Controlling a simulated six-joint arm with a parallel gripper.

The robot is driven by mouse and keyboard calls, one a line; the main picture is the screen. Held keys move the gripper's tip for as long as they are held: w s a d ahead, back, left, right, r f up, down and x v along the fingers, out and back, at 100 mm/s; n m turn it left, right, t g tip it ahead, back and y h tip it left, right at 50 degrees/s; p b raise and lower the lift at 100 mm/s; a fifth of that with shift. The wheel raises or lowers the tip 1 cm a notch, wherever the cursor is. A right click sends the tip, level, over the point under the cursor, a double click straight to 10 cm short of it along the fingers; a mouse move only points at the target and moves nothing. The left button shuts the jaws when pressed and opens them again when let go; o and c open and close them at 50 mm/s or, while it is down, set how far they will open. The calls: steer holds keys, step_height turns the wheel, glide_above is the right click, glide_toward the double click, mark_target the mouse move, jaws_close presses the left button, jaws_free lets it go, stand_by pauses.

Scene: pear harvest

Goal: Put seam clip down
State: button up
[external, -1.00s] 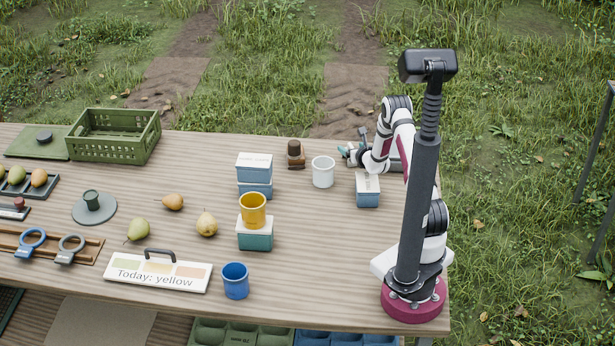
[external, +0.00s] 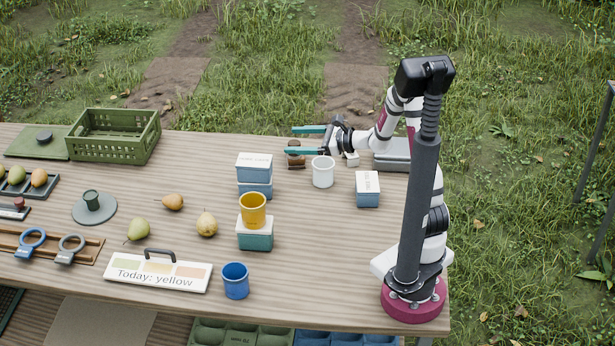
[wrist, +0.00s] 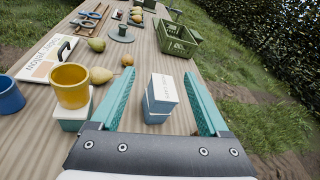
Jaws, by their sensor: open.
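My gripper (external: 290,141) is open and empty. It points left above the back edge of the table, over the brown-capped jar (external: 296,160) and near the white cup (external: 323,172). In the wrist view its two teal fingers (wrist: 156,74) stand wide apart, with stacked blue boxes (wrist: 158,112) seen between them and not gripped. A small pale piece (external: 351,158) lies on the table below my wrist, beside a grey tray (external: 392,164). It may be the seam clip; it is too small to tell.
A yellow cup (external: 253,211) stands on a teal box (external: 255,240). A single blue box (external: 368,197) stands right of the white cup. Pears, a sign (external: 158,276), a blue cup (external: 235,287) and a green crate (external: 115,142) lie further left.

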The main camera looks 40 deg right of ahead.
steer(key=s+a+r+n+g+y, duration=0.1)
steer(key=s+a+n+g, duration=0.5)
steer(key=s, duration=0.3)
steer(key=s+a+r+n+g+y, duration=0.15)
steer(key=s+a+n+g, duration=0.25)
steer(key=s+a+n, duration=0.4)
steer(key=s+d+f+n+g+h, duration=0.1)
steer(key=s+d+f+n+h, duration=0.1)
steer(key=s+d, duration=0.4)
steer(key=s+d+f+n+g+h, duration=0.2)
steer(key=s+d+n+h, duration=0.3)
steer(key=s+d+h, duration=0.2)
steer(key=shift+s+f, duration=0.3)
steer(key=shift+s, duration=0.75)
